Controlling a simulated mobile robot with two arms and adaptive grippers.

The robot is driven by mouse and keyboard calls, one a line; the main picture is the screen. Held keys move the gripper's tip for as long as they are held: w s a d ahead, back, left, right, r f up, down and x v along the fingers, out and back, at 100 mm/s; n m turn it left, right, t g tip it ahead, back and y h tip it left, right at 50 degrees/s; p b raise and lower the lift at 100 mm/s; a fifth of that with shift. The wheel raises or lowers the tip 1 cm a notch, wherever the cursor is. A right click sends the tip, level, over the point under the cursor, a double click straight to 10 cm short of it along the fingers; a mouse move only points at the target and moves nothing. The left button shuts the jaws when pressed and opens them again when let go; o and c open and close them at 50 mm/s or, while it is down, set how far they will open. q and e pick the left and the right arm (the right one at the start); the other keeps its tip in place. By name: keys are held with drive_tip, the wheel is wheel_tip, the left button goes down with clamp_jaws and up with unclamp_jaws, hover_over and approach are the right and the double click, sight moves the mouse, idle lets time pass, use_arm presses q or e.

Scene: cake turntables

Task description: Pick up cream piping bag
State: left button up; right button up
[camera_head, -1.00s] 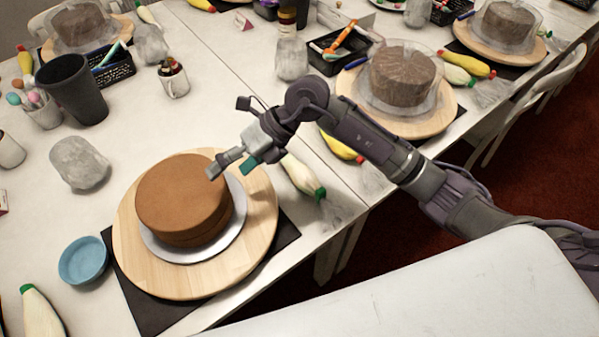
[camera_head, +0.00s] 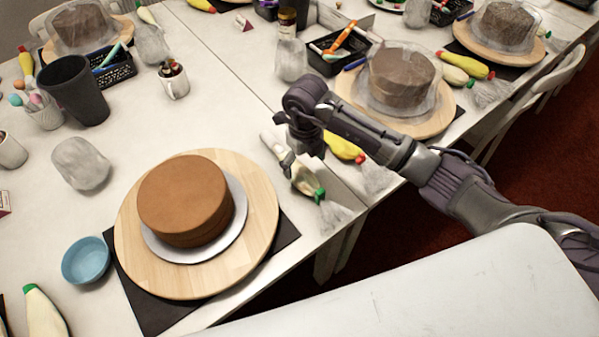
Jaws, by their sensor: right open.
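A cream piping bag (camera_head: 304,182) with a green cap lies on the table to the right of the near cake's turntable. Part of it is hidden by my right gripper (camera_head: 279,154), which is open and empty at the bag's upper-left end. I cannot tell whether the fingers touch the bag. Another cream piping bag (camera_head: 43,313) with a green cap lies at the lower left. My left gripper is not in view.
A brown cake (camera_head: 185,194) stands on a wooden turntable (camera_head: 263,187) over a black mat. A yellow bag (camera_head: 343,147) lies just right of my gripper. A blue bowl (camera_head: 86,260) is at left. A covered cake (camera_head: 402,77) stands behind my arm.

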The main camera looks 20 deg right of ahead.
sight(299, 169)
drive_tip(key=f, duration=0.3)
drive_tip(key=a+f+p, duration=0.1)
drive_tip(key=shift+w+f, duration=0.2)
drive_tip(key=shift+w, duration=0.15)
drive_tip(key=shift+f, duration=0.35)
drive_tip(key=shift+c, duration=0.2)
drive_tip(key=c, duration=0.8)
